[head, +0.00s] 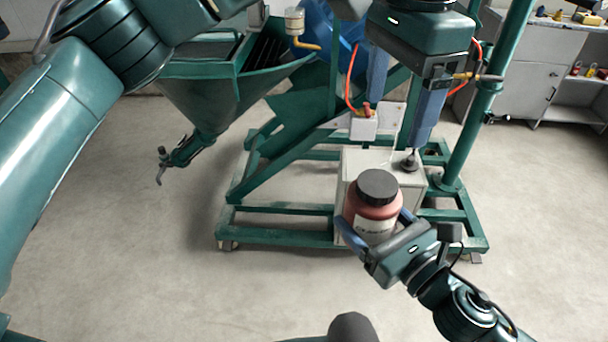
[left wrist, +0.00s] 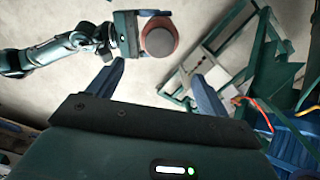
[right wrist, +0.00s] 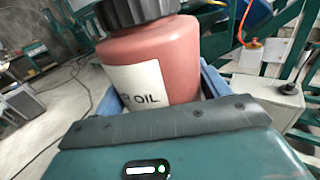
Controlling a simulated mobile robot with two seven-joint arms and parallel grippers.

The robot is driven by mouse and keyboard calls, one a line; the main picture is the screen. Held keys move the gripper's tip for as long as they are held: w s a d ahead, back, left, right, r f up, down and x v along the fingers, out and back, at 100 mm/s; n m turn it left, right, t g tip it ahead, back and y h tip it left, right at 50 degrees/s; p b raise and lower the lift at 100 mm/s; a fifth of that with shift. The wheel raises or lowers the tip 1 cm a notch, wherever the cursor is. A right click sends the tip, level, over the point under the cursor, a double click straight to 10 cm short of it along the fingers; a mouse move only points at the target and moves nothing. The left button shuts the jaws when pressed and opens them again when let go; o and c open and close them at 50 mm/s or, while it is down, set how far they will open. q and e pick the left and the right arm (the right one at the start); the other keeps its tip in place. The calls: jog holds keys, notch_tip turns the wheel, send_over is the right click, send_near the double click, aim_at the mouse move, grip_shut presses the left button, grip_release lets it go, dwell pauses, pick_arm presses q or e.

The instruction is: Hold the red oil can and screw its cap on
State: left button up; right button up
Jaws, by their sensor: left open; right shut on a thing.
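The red oil can (head: 374,214) is held upright, with a white label, in the head view. A black ribbed cap (head: 378,187) sits on its top; I cannot tell how tight it is. My right gripper (head: 377,230) is shut around the can's body. In the right wrist view the can (right wrist: 180,62) stands between the blue fingers, and the cap (right wrist: 135,10) is cut off at the top. My left gripper (head: 398,120) is open and empty, pointing down, apart from the can. In the left wrist view the cap (left wrist: 160,41) shows beyond its fingertips.
A green frame machine (head: 290,238) with a hopper (head: 215,95) and a pale box (head: 352,165) stands behind the can. A grey cabinet (head: 525,85) is at the back right. The floor (head: 180,280) at front left is clear.

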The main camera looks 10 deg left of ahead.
pick_arm(q)
jog(key=shift+f, duration=0.1)
jog(key=w+f+h, duration=0.2)
jog(key=w+f, duration=0.4)
jog(key=f, duration=0.4)
jog(key=w+f+h, duration=0.3)
jog(key=w+f, duration=0.3)
jog(key=f, duration=0.5)
notch_tip(320, 180, down, 16)
jog(key=s+a+n+t+h, duration=0.1)
jog(key=s+a+t, duration=0.1)
jog(key=s+a+f+n+t+h, duration=0.1)
jog(key=s+f+n+t, duration=0.15)
jog(key=s, duration=0.25)
jog(key=s+a+f+n+t, duration=0.2)
jog(key=s+f, duration=0.2)
jog(key=s, duration=0.1)
jog(key=s+a+r+n+t+y, duration=0.1)
jog(key=s+a+n+t+y, duration=0.2)
jog(key=s+a, duration=0.8)
jog(key=a+n+t, duration=0.1)
jog(key=a, duration=0.2)
jog(key=shift+s+a+y, duration=0.25)
jog(key=shift+s+y, duration=0.05)
jog(key=shift+s, duration=0.05)
pick_arm(e)
jog(key=shift+r, duration=0.1)
